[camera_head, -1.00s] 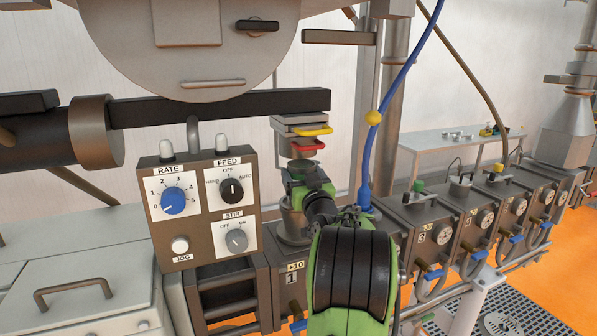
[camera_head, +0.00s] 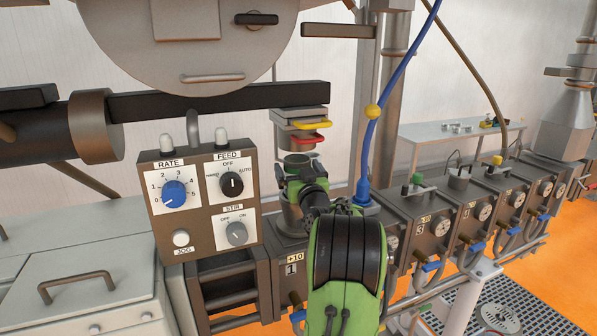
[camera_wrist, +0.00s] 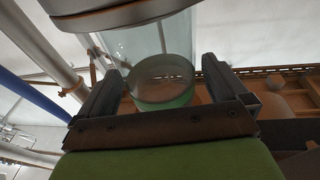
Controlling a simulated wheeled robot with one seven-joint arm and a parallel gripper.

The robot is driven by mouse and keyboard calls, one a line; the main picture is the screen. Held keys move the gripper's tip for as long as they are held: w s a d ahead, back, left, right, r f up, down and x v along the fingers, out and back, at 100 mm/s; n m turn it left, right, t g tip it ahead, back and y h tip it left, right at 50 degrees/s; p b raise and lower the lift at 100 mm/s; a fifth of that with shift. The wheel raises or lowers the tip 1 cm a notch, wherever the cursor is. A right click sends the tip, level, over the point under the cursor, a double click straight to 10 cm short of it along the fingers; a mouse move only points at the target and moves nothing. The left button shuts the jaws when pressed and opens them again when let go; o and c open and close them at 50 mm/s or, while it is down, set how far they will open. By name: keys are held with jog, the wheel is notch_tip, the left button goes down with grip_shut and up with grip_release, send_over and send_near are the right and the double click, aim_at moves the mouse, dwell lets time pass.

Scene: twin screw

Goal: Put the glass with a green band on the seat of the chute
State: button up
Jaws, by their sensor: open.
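The glass with a green band (camera_wrist: 163,90) is upright between the two fingers of my gripper (camera_wrist: 162,70) in the wrist view. The fingers are open, one on each side of it, with a gap seen at the right. In the head view, a round greenish rim (camera_head: 298,158), apparently the glass, shows just beyond my gripper (camera_head: 303,183), under the stack of plates with yellow (camera_head: 310,124) and red (camera_head: 306,139) handles. A grey metal cup-like part (camera_head: 290,220) is below it, probably the chute. My arm hides much of it, so the seat contact cannot be told.
A control box (camera_head: 205,200) with knobs is close at the left. A blue hose (camera_head: 371,150) with a yellow ball runs down at the right. A dark horizontal bar (camera_head: 220,102) lies above. Several barrel blocks (camera_head: 435,225) extend to the right.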

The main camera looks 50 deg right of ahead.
jog(key=shift+r, duration=0.15)
jog(key=b+v, duration=0.5)
jog(key=v, duration=0.7)
jog(key=shift+f, duration=0.2)
